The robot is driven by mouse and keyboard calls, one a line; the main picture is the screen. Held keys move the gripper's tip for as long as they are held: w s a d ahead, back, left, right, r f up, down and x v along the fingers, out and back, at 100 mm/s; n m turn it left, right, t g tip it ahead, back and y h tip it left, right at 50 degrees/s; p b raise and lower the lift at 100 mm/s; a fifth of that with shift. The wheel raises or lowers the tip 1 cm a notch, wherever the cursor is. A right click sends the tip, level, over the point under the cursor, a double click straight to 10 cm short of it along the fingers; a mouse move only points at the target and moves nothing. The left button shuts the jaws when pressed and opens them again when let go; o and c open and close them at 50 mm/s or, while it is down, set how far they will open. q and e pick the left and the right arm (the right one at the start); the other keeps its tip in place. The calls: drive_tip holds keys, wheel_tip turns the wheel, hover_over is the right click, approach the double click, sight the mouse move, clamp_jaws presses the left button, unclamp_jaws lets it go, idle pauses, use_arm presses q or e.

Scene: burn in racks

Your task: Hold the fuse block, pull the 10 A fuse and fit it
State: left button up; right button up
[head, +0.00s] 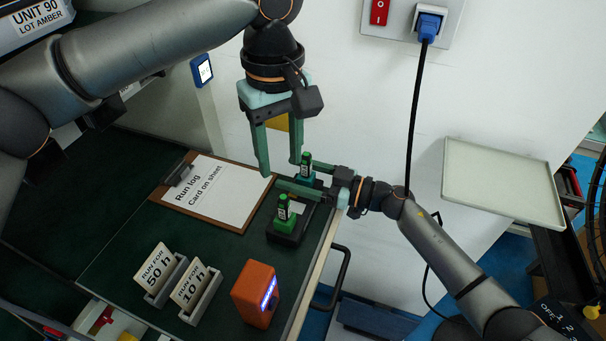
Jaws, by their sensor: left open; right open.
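A black fuse block (287,237) sits near the right edge of the dark green table. A green fuse (282,211) stands upright at its near end. A second green piece (307,161) stands farther back, partly hidden by my grippers. Their small labels cannot be read, so I cannot tell which is 10 A. My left gripper (281,168) points down, open, its fingertips just behind and left of the block. My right gripper (297,173) reaches in from the right, open, its fingers about the rear green piece. I cannot tell whether either gripper touches anything.
A clipboard (174,205) with a run-log sheet lies left of the block. Cards marked 50 h (158,269) and 10 h (190,287) stand in holders in front. An orange device (255,293) stands near the table's right edge. An empty pale tray (502,184) is at right.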

drive_tip(key=shift+c, duration=0.3)
clamp_jaws()
idle(1.3)
